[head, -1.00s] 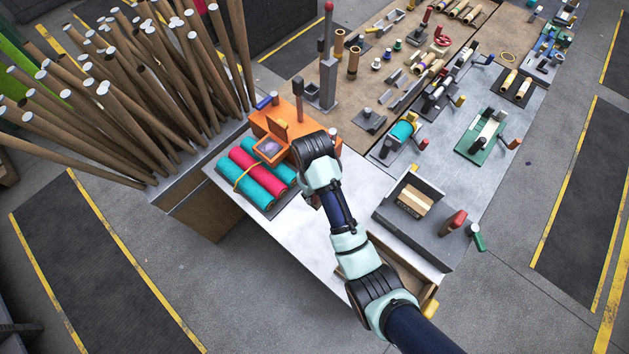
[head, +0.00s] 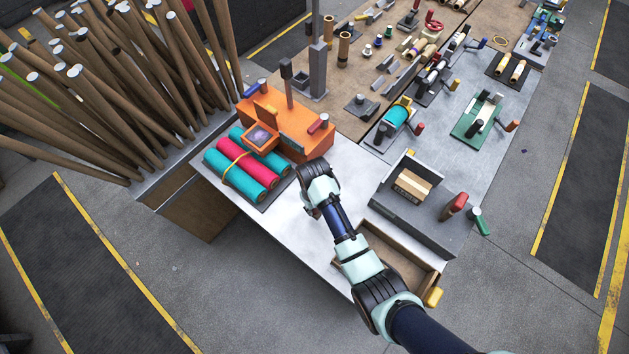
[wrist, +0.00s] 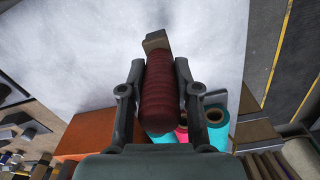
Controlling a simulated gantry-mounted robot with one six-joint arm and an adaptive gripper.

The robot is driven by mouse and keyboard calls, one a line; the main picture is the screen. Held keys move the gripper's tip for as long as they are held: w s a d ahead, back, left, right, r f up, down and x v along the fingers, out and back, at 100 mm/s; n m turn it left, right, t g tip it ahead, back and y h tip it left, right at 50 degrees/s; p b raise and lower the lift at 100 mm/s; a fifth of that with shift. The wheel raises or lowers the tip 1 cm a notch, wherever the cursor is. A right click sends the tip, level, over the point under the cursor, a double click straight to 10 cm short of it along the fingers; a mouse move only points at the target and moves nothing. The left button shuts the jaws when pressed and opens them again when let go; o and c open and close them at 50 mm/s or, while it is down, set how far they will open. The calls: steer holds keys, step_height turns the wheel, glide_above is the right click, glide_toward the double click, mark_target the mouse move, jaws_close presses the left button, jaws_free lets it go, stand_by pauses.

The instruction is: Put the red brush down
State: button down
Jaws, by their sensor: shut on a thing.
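My gripper (wrist: 159,72) is shut on the red brush (wrist: 162,95). Its ribbed dark red body lies between the two fingers in the wrist view, and a tan block end sticks out past the fingertips. In the head view my wrist is over the bare pale worktop, right of the felt rolls and in front of the orange machine. There the fingers and the brush are hidden beneath my arm. The wrist view shows pale worktop beyond the brush; I cannot tell the brush's height above it.
Teal and red felt rolls (head: 246,170) lie strapped on a dark mat at left. An orange machine (head: 305,146) stands behind. A grey tray (head: 432,226) holding a tan box is at right. An open drawer (head: 420,275) is in front. Pale worktop (head: 290,215) is free between.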

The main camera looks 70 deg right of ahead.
steer(key=shift+f+b, duration=0.4)
steer(key=shift+f, duration=1.75)
steer(key=shift+f, duration=0.1)
steer(key=c, duration=0.8)
jaws_free()
steer(key=shift+c, duration=0.2)
step_height(320, 180, up, 12)
steer(key=shift+r+p, duration=0.15)
steer(key=shift+p, duration=0.8)
